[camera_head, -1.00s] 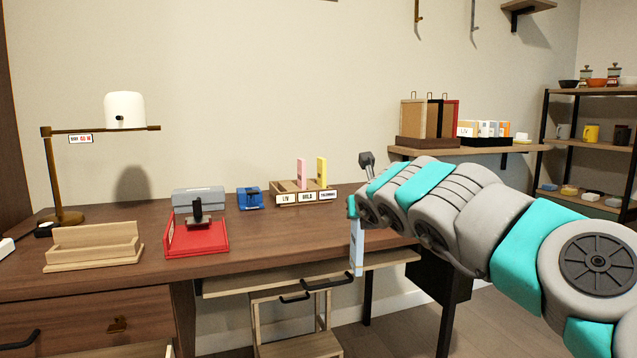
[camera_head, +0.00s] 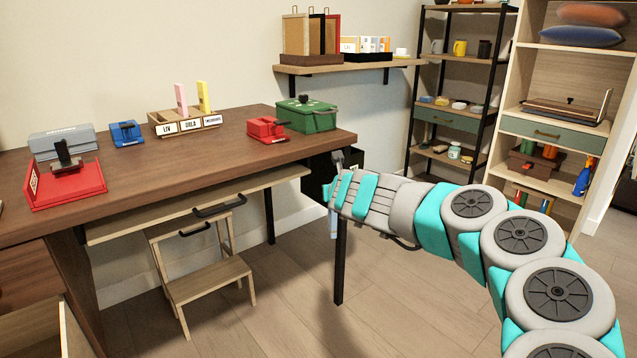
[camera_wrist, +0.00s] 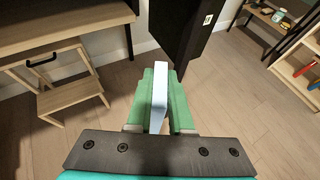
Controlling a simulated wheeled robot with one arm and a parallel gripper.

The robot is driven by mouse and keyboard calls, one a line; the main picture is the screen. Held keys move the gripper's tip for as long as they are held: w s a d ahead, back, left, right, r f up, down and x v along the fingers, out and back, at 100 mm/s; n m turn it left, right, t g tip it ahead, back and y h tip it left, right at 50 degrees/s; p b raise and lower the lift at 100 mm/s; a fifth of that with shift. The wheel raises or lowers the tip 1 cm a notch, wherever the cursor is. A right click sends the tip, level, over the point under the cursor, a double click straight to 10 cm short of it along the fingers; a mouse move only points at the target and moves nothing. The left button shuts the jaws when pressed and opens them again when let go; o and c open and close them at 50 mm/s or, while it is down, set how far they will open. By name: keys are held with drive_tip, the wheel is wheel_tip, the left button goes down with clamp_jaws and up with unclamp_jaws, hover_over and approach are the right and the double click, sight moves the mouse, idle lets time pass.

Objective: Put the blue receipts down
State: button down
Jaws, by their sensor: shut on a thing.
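My gripper (camera_wrist: 161,88) is shut on the blue receipts (camera_wrist: 159,82), a thin pale-blue block between its two green fingers. In the head view the receipts (camera_head: 333,222) show only as a small strip below the end of my arm, mostly hidden by it. My gripper holds them in the air off the right end of the brown desk (camera_head: 215,158), above the floor. A wooden sorter (camera_head: 160,118) with name labels, one reading LIV and one ORLA, stands on the desk; a pink and a yellow slip stand upright in it.
A green box (camera_head: 318,120), a red punch (camera_head: 268,130), a blue punch (camera_head: 126,133) and a red tray (camera_head: 80,187) stand on the desk. A step stool (camera_head: 208,280) is below. Shelves (camera_head: 455,150) stand at right. The desk's front middle is clear.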

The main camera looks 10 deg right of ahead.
drive_tip(key=r, duration=0.6)
drive_tip(key=shift+s+d+r, duration=0.15)
drive_tip(key=shift+s+d, duration=0.05)
drive_tip(key=shift+d, duration=0.05)
drive_tip(key=shift+s+a+r, duration=0.15)
drive_tip(key=shift+a+r, duration=0.2)
drive_tip(key=shift+r, duration=0.2)
drive_tip(key=shift+a, duration=0.3)
drive_tip(key=shift+a+f, duration=0.1)
drive_tip(key=shift+f, duration=0.05)
drive_tip(key=shift+f, duration=0.1)
drive_tip(key=shift+f, duration=0.3)
